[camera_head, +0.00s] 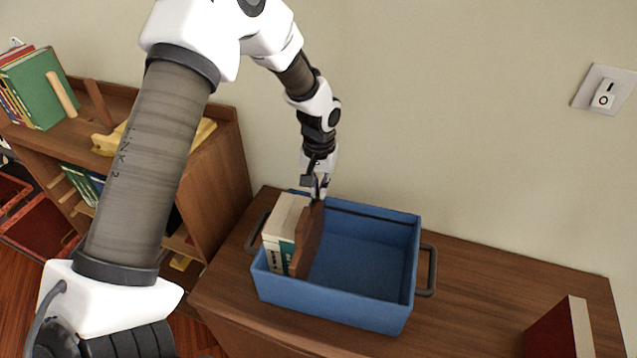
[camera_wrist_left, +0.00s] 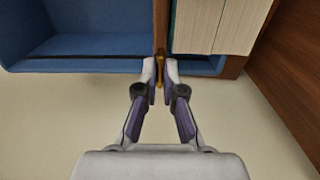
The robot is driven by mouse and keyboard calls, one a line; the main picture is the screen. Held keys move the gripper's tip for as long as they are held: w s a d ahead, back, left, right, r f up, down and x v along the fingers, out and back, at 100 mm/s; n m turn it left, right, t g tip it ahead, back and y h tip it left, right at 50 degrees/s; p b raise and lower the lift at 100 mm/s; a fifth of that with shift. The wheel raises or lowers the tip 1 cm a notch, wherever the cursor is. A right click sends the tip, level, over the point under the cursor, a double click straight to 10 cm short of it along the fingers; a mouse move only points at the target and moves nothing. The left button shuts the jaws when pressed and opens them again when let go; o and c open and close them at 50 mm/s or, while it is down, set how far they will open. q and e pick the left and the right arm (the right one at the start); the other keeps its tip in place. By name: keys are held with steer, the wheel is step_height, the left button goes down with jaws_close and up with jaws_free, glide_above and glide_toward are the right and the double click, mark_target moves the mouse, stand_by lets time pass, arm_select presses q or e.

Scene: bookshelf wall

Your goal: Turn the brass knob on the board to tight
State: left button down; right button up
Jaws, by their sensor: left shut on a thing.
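A brown wooden board (camera_head: 308,241) stands upright inside the blue crate (camera_head: 367,308), along the right side of some books (camera_head: 284,222). My left gripper (camera_head: 318,200) is at the board's far top end, by the crate's back wall. In the left wrist view, the brass knob (camera_wrist_left: 161,66) shows as a thin strip at the end of the board (camera_wrist_left: 161,28). My left gripper (camera_wrist_left: 161,70) is shut on it there. The fingertips hide most of the knob, and I cannot tell how far it is turned. My right gripper is not in view.
The crate's right part is empty. The crate stands on a wooden cabinet top (camera_head: 480,290), with a dark red book (camera_head: 555,330) at the right. A bookshelf (camera_head: 222,165) stands at the left.

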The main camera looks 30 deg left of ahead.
arm_select(q)
steer(key=c, duration=1.3)
jaws_free()
steer(key=shift+w, duration=0.1)
steer(key=shift+w+f, duration=0.1)
step_height(320, 180, up, 12)
